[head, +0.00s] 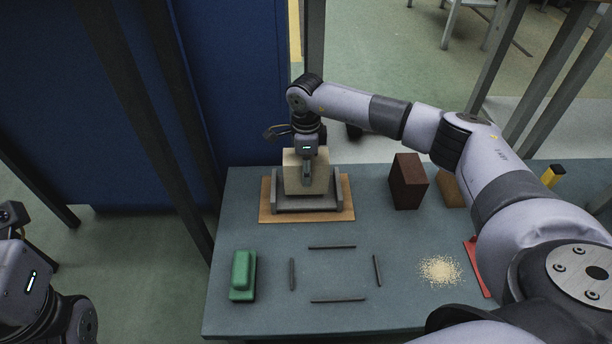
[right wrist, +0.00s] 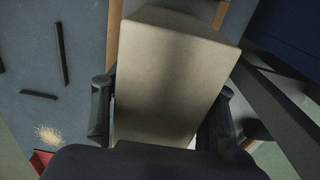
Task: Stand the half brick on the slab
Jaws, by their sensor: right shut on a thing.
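A pale cream block (head: 295,180), seemingly the half brick, is upright in my right gripper (head: 307,178). In the right wrist view the block (right wrist: 165,85) fills the space between the two dark fingers (right wrist: 158,115), which press on its sides. The block is at a grey piece with raised ends (head: 310,204), seemingly the slab, on a tan board (head: 345,215). I cannot tell whether its underside touches the grey piece. My left arm is at the left edge, off the table; its gripper (head: 20,300) shows only in part, fingers unclear.
A dark brown brick (head: 408,182) and an orange-brown block (head: 450,188) stand to the right. A green block (head: 243,275) lies front left. Thin dark strips (head: 332,247) outline an empty rectangle. A sand-coloured heap (head: 440,270) and a red item (head: 477,266) are front right.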

